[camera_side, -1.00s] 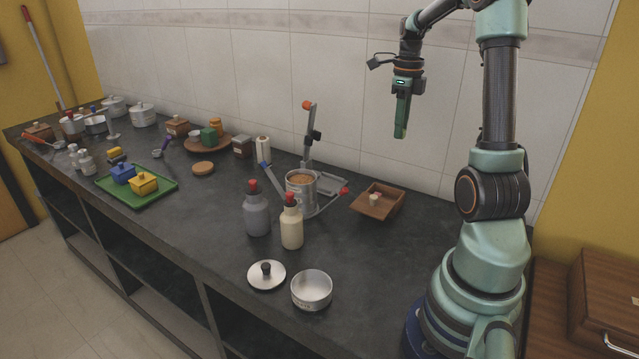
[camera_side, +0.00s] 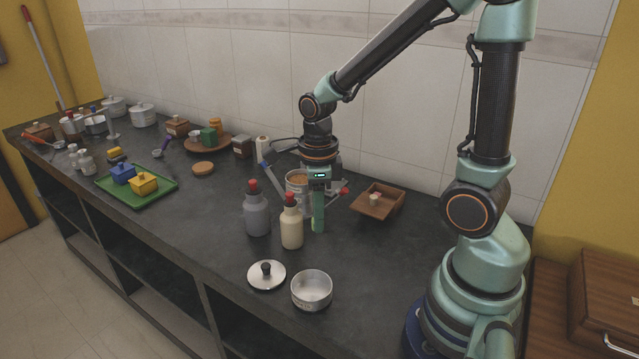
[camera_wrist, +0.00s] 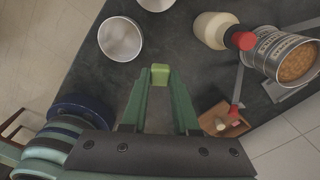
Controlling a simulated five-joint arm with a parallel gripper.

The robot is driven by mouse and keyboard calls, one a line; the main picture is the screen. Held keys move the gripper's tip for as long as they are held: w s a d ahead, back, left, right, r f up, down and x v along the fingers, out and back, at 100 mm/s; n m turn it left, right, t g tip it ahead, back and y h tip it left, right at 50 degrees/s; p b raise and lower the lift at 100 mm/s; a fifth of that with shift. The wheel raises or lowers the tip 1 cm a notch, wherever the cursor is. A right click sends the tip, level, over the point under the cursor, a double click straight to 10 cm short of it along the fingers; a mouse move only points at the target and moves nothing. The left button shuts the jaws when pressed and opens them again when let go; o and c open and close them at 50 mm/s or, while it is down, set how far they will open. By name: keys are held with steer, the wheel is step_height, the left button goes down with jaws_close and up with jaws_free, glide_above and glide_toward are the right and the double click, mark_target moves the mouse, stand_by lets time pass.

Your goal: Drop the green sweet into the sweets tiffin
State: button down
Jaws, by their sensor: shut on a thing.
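The green sweet (camera_wrist: 160,73) is a small green block between the fingertips of my gripper (camera_wrist: 160,84) in the wrist view. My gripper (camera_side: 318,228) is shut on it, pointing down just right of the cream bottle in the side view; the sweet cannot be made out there. An open, empty-looking round steel tiffin (camera_side: 312,297) stands near the counter's front edge, below my gripper in the picture and apart from it. It also shows at upper left in the wrist view (camera_wrist: 120,40). A steel lid with a black knob (camera_side: 267,281) lies left of it.
A cream bottle (camera_side: 292,231) and grey bottle (camera_side: 256,218), both red-capped, stand close left of my gripper. Behind it is a steel canister with brown contents (camera_wrist: 296,62) in a metal stand. A wooden tray (camera_side: 386,192) holding a pale piece sits right. Counter around the tiffin's right is clear.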

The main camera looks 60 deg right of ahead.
steer(key=s+a+f+n, duration=0.2)
steer(key=s+a, duration=0.1)
steer(key=a, duration=0.2)
glide_above(317, 288)
steer(key=shift+f, duration=2.95)
steer(key=c, duration=0.6)
jaws_free()
steer(key=shift+r, duration=0.15)
step_height(317, 288, up, 12)
